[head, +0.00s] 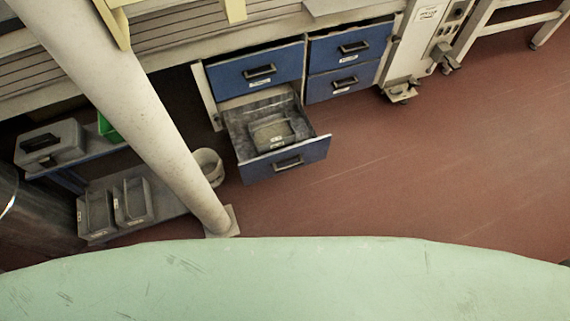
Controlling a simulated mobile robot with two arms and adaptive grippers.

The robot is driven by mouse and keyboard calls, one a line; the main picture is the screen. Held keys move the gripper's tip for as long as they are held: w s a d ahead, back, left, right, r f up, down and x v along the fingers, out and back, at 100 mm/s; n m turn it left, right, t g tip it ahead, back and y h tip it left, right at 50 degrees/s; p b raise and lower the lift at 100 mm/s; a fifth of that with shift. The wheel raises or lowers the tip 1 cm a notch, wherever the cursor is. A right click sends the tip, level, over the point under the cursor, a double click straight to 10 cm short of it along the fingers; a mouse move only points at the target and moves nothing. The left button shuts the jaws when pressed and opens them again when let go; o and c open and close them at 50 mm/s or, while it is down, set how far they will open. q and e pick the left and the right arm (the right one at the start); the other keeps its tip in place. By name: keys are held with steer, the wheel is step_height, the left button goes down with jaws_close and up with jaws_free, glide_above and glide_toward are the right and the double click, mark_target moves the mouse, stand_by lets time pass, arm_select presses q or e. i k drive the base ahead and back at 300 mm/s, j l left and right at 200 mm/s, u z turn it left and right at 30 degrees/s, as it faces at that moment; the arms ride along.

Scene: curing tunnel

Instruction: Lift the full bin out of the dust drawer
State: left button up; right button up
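The dust drawer (287,162) is a blue-fronted drawer low in the cabinet, pulled open toward the open floor. Inside it sits a grey bin (271,134) with a label on its near side. The drawer's inside looks dusty and grey. The bin's contents are too small to make out clearly. Neither of my grippers shows in the head view.
Closed blue drawers (348,49) adjoin the open one. A pale post (150,115) stands left of it, with a small white bucket (209,166) between. A shelf at the left holds grey bins (132,202) and a grey case (50,143). Red floor (430,160) is clear at right.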

mark_target(274, 132)
steer(key=i+l+u, duration=0.1)
steer(key=u, duration=0.35)
steer(key=l+u, duration=0.25)
steer(key=u, duration=0.2)
steer(key=i+l+u, duration=0.1)
steer(key=l+u, duration=0.15)
steer(key=u, duration=0.2)
steer(key=l+u, duration=0.2)
steer(key=u, duration=0.25)
